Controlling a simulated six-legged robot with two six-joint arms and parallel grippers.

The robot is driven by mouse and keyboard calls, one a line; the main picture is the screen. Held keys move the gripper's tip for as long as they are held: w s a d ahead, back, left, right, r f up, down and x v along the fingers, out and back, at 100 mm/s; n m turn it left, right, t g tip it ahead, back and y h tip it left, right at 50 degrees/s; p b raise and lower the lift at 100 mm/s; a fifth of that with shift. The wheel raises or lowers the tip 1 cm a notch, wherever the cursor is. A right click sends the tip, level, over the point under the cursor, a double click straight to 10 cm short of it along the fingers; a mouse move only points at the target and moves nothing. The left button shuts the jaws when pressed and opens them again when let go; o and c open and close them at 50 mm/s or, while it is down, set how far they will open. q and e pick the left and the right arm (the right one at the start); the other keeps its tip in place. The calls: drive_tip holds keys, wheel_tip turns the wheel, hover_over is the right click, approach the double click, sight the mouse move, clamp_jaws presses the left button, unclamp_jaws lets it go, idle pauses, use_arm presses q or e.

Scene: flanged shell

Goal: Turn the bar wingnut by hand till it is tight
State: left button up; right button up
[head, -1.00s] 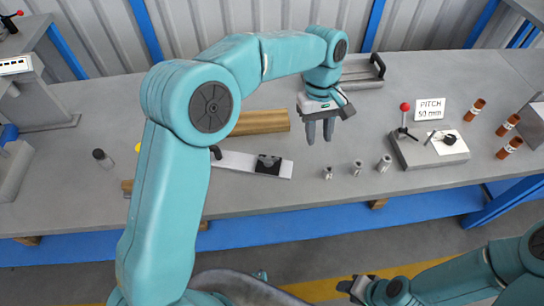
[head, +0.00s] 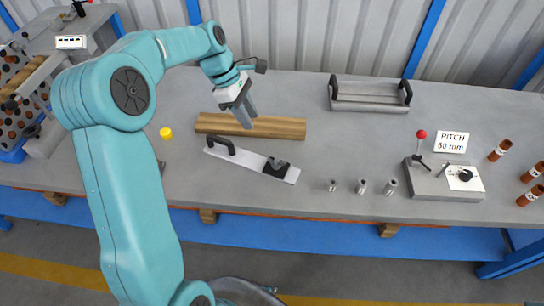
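No bar wingnut can be picked out for certain in the head view. A grey fixture block (head: 430,187) at the right of the bench carries a red-knobbed lever (head: 421,135) and a black knob (head: 465,175) on a white plate. A pale flat bar (head: 240,157) with a black handle and a dark block (head: 277,168) lies at mid-bench. My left gripper (head: 248,122) points down over the wooden beam, behind the flat bar. Its fingers overlap side-on, so their gap is hidden, and no held thing shows. My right gripper is out of view.
The wooden beam (head: 283,127) lies behind the flat bar. Small metal cylinders (head: 362,186) stand near the front edge. A grey tray (head: 370,105) with black handles stands behind, brown tubes (head: 499,151) at far right, and a yellow round piece (head: 166,133) at left. Bench between tray and cylinders is clear.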

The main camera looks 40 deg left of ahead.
sight(270, 159)
use_arm(q)
drive_tip(key=x, duration=1.5)
drive_tip(key=shift+s+a+f, duration=0.15)
drive_tip(key=shift+a+f, duration=0.05)
drive_tip(key=shift+a, duration=0.15)
drive_tip(key=shift+f, duration=0.55)
drive_tip(key=shift+d, duration=0.15)
clamp_jaws()
